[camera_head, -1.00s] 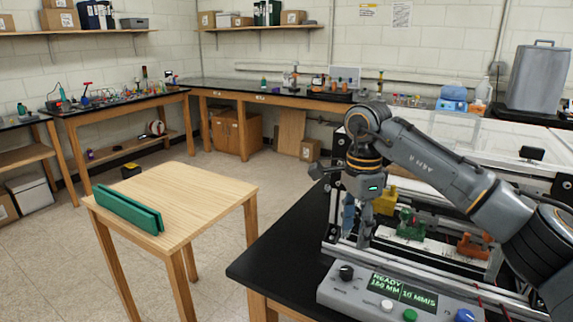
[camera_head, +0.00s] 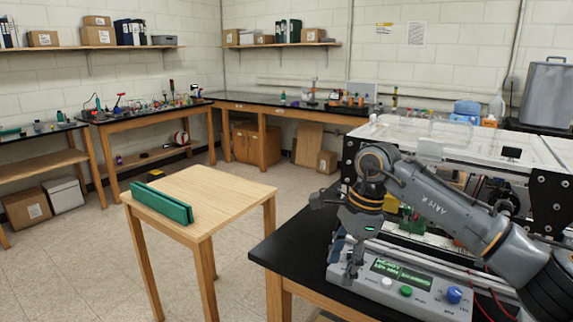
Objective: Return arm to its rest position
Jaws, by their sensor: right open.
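My right arm comes in from the right side of the head view. Its gripper (camera_head: 349,262) points down, open and empty, in front of the extrusion frame machine (camera_head: 357,150) and over the left end of its control panel (camera_head: 425,287). I cannot tell how far above the panel the fingertips are. The panel has a green display and white, green and blue buttons. The arm hides much of the machine's inside; a little green and yellow shows behind it. My left gripper is not in view.
A small wooden table (camera_head: 226,191) with a green folder-like object (camera_head: 160,203) stands to the left. The black bench top (camera_head: 300,243) lies between it and the machine. Open floor (camera_head: 80,265) is at the left. Workbenches (camera_head: 140,113) with small items line the walls.

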